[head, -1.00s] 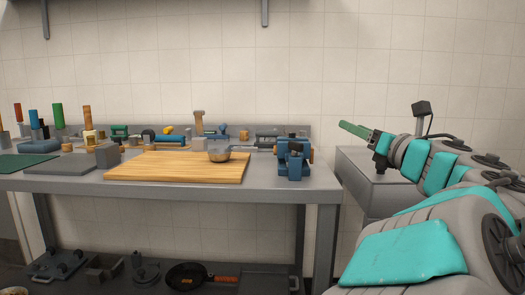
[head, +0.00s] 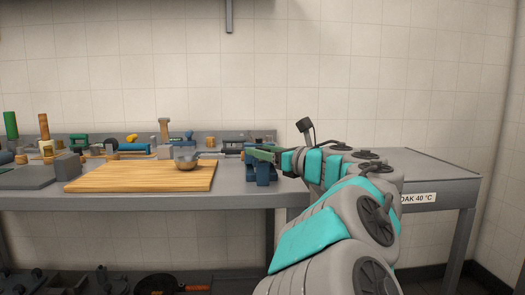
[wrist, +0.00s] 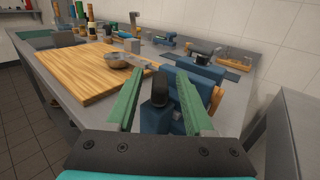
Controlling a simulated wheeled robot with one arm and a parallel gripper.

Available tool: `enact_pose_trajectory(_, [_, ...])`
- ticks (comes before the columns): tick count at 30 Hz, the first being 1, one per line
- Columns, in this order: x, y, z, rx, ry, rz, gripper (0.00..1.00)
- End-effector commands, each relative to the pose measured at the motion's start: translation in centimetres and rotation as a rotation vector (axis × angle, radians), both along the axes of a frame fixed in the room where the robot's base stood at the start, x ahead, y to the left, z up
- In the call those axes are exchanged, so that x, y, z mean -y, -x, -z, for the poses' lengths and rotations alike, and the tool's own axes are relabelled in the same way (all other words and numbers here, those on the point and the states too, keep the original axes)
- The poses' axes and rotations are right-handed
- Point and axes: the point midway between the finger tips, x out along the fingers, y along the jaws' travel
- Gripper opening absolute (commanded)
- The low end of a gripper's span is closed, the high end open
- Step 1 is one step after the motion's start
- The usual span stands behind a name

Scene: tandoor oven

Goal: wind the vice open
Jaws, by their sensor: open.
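The blue vice (head: 262,174) stands at the right end of the grey bench, partly hidden behind my gripper in the head view. In the wrist view the vice (wrist: 158,118) is straight ahead, with a dark rounded part at its near end and a wooden piece on its right side. My gripper (wrist: 160,88) has its two green fingers apart, one on each side of the vice's near part, with nothing held. In the head view the green fingers (head: 262,154) overlap the vice's top. I cannot tell whether they touch it.
Several tools line the back of the bench by the tiled wall. A grey cabinet top (head: 430,168) stands to the right, beyond a gap. Pans lie on the lower shelf.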

Motion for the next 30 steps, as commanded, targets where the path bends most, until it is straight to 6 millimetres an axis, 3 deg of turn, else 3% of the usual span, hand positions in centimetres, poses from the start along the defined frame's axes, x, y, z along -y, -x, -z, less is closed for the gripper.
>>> enact_pose_trajectory(8, [-0.08,-0.12,0.03,-0.001,-0.001,0.0,0.53])
enact_pose_trajectory(22, [-0.05,-0.11,0.05,-0.001,-0.001,0.0,0.0])
enact_pose_trajectory(30, [-0.05,-0.11,0.05,-0.001,-0.001,0.0,0.0])
